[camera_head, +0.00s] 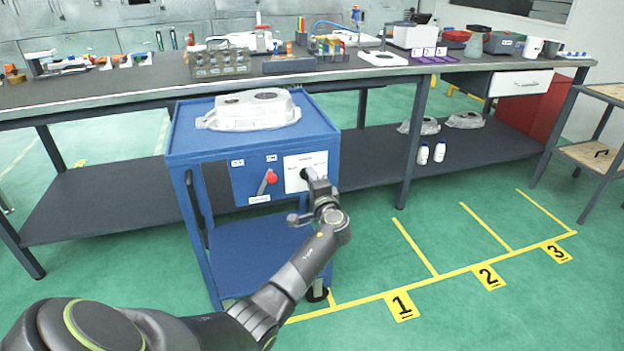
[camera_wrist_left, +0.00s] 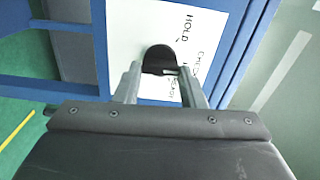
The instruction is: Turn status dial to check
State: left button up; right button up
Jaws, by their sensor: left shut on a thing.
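The black status dial (camera_wrist_left: 159,58) is on a white panel (camera_wrist_left: 208,20) with printed words; HOLD and CHECK can be read in the left wrist view, and a third word is partly covered. In the head view the white panel (camera_head: 291,180) is on the front of the blue cart. My left gripper (camera_head: 309,177) is at the dial, its fingers (camera_wrist_left: 160,82) on either side of it and shut on it. The dial's pointing direction is hard to tell, as the fingers hide part of it. My right gripper is not in view.
A red-knobbed lever (camera_head: 270,178) sits just left of the panel. A grey casting (camera_head: 250,112) lies on the blue cart top (camera_head: 185,138). A long workbench (camera_head: 120,88) with equipment stands behind. Green floor with yellow numbered bays (camera_head: 400,305) is clear at the right.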

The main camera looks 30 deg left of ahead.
pick_arm(q)
jog(key=shift+f+m, duration=0.1)
jog(key=shift+m, duration=0.3)
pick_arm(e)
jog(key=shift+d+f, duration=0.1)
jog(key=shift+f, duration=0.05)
pick_arm(q)
jog(key=o, duration=1)
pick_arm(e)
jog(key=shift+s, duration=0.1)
pick_arm(q)
jog(key=shift+d, duration=0.15)
jog(key=shift+p+v, duration=0.7)
jog(key=shift+v, duration=7.95)
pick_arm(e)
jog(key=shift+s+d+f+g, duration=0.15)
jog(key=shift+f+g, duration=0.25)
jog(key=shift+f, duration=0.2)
pick_arm(q)
jog(key=shift+s, duration=0.1)
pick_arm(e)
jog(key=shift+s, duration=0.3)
